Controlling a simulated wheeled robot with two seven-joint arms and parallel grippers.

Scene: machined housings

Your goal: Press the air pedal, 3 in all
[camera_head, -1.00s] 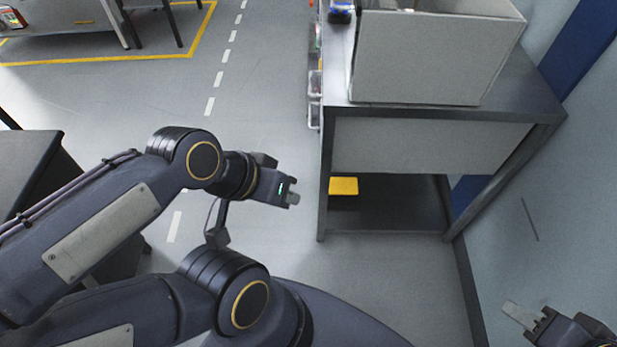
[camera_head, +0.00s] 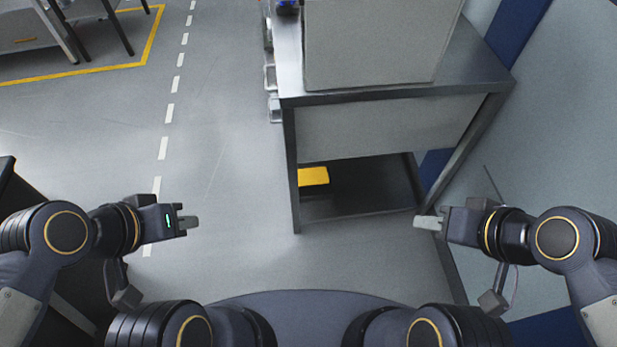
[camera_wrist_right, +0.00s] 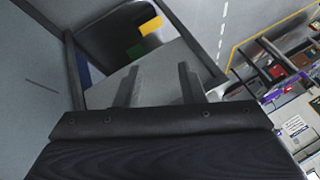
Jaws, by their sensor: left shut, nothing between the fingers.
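A yellow flat block (camera_head: 313,176), possibly the air pedal, sits low under the grey bench, by its left front leg. My left gripper (camera_head: 190,222) is shut and empty over the floor, left of the bench. My right gripper (camera_head: 428,222) is in front of the bench's right side; its two fingers (camera_wrist_right: 158,84) stand apart with nothing between them. Neither gripper touches the block.
The bench (camera_head: 375,92) carries a large grey box (camera_head: 370,45). Clear bins (camera_head: 271,80) hang on its left side. A wall (camera_head: 560,130) closes off the right. A dark cabinet edge (camera_head: 8,180) is at the left. The floor (camera_head: 225,150) left of the bench is clear.

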